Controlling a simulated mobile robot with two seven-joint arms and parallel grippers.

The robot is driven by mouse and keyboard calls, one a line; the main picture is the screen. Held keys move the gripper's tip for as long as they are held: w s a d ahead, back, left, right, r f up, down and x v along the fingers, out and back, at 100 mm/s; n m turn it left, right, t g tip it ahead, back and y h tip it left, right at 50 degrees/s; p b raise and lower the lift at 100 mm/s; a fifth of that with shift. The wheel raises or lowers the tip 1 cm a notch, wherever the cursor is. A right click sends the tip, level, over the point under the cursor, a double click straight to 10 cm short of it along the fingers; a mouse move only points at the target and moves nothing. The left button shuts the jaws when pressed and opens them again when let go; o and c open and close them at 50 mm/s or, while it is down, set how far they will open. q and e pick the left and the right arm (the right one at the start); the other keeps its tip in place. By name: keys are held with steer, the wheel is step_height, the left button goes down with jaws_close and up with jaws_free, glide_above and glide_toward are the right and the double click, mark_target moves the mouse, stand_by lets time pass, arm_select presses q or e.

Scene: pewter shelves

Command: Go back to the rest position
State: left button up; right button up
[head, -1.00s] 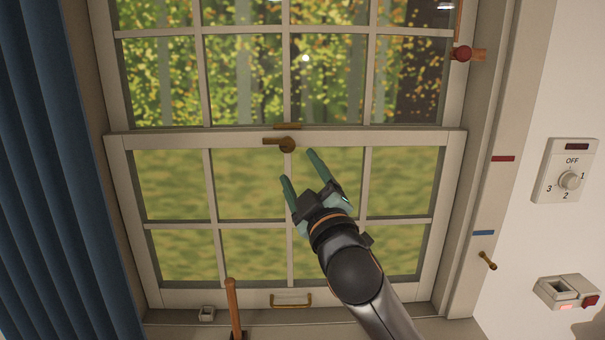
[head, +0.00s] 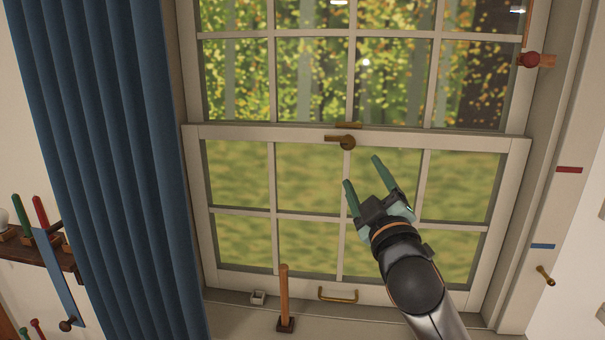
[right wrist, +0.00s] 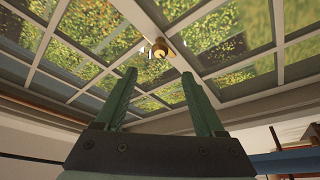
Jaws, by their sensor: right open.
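My right gripper (head: 364,180) is open and empty in front of the lower window sash, with its two green fingers pointing up and left. The brass window latch (head: 346,142) sits on the meeting rail just above and left of the fingertips, apart from them in the picture. In the right wrist view the open fingers (right wrist: 160,100) show with nothing between them, and the latch (right wrist: 160,50) appears beyond them. My left gripper is not in view.
A blue curtain (head: 110,150) hangs left of the window. A wooden stick (head: 284,295) stands upright on the sill near a brass sash handle (head: 338,295). A shelf (head: 40,252) with colored handles is at far left.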

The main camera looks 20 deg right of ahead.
steer(key=s+a+f+g+y, duration=0.2)
steer(key=a+f, duration=0.1)
steer(key=f, duration=0.8)
steer(key=s+a+f+m+g+y, duration=0.1)
steer(key=a+f+g, duration=0.1)
steer(key=f, duration=0.9)
steer(key=s+a+f+g+y, duration=0.2)
steer(key=a+f, duration=0.1)
steer(key=f, duration=0.8)
steer(key=s+a+f+m+g+y, duration=0.1)
steer(key=s+a+f+m+g, duration=0.1)
steer(key=s+f, duration=0.7)
steer(key=s+a+f+m+g+y, duration=0.1)
steer(key=s+a+f+m+g, duration=0.1)
steer(key=s+f, duration=0.8)
steer(key=shift+s+a+f+g, duration=0.3)
steer(key=shift+a+g, duration=0.2)
steer(key=shift+a, duration=0.65)
